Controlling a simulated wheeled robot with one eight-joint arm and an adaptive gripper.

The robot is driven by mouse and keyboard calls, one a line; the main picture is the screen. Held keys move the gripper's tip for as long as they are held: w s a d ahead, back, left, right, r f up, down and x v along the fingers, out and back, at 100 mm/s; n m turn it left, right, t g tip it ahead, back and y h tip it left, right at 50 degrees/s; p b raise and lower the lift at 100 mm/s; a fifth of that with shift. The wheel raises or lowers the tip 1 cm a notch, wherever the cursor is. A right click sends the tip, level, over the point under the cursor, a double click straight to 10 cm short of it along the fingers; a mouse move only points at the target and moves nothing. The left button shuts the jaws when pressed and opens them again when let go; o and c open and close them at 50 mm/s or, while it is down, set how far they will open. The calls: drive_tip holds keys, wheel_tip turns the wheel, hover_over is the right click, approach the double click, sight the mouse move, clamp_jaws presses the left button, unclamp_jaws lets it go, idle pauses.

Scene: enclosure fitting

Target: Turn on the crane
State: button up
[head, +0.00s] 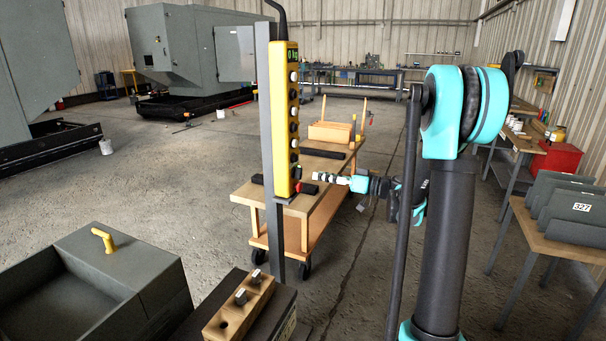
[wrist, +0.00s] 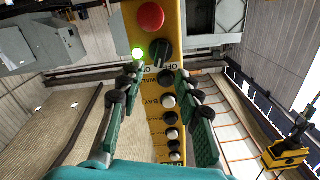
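The yellow crane control pendant (head: 284,120) hangs upright on a grey post in the head view, with a column of black and white buttons and a small green display at its top. In the head view my gripper (head: 322,178) is right of the pendant's lower end; contact cannot be told.
A wooden cart (head: 315,205) stands behind the pendant. A grey box with a yellow handle (head: 103,239) and a wooden block with pegs (head: 240,305) are in front. Large grey enclosures (head: 180,50) stand at the back left. A side table with grey panels (head: 570,212) is at right.

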sight(298, 173)
drive_tip(key=x, duration=0.7)
drive_tip(key=shift+a, duration=0.2)
clamp_jaws()
